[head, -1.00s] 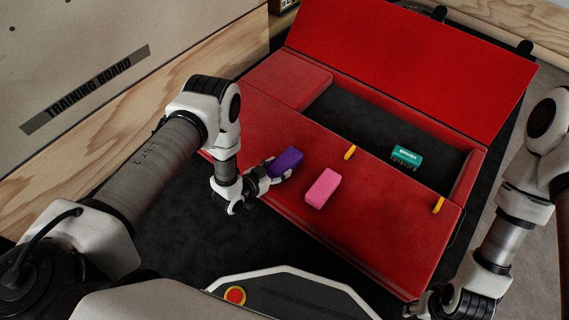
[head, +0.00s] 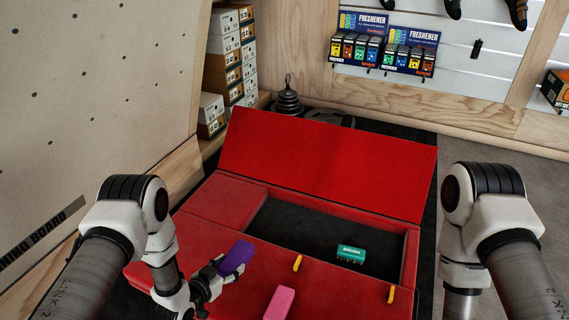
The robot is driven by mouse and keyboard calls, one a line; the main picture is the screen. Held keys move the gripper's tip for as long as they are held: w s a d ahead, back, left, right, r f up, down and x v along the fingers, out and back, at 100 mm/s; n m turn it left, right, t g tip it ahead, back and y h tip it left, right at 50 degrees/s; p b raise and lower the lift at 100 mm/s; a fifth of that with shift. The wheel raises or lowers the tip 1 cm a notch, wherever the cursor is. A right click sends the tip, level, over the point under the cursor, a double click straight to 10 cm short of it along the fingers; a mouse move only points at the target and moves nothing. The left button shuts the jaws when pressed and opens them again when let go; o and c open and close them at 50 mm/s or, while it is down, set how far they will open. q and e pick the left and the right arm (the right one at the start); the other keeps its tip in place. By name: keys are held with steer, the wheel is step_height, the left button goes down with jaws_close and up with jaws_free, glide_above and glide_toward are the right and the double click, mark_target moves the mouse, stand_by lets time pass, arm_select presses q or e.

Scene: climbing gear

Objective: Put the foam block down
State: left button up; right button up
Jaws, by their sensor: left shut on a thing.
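My left gripper (head: 222,273) is shut on a purple block (head: 236,256), which looks like foam. It holds the block over the front left part of the red case (head: 206,251); I cannot tell whether the block touches the surface. A pink block (head: 279,303) lies on the red front surface to the right of the gripper, cut by the bottom edge. My right arm comes down at the right, but its gripper is out of the picture.
The case's red lid (head: 325,165) stands open at the back. A teal brush (head: 351,254) lies in the dark compartment (head: 300,232). Yellow latches (head: 297,263) sit along the compartment's front edge. Stacked boxes (head: 226,60) and a freshener display (head: 385,45) stand farther back.

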arm_select(q)
steer(key=w+d+r, duration=0.2)
steer(key=r, duration=0.5)
steer(key=w+d+r, duration=0.2)
steer(key=w+r, duration=0.1)
steer(key=r, duration=0.3)
step_height(320, 180, up, 7)
steer(key=n+y+p, duration=0.1)
steer(key=n+y, duration=0.1)
glide_above(245, 252)
steer(key=s+a+f+n+t+y+p, duration=0.1)
steer(key=s+a+n+y, duration=0.2)
steer(key=s+a, duration=0.15)
steer(key=s+r+p, duration=0.4)
steer(key=r+p, duration=1.3)
steer(key=p, duration=0.1)
steer(key=s+r+p, duration=0.4)
steer(key=r+p, duration=1.2)
steer(key=p, duration=0.3)
steer(key=shift+r, duration=0.35)
steer(key=shift+a, duration=0.1)
steer(key=shift+w, duration=0.1)
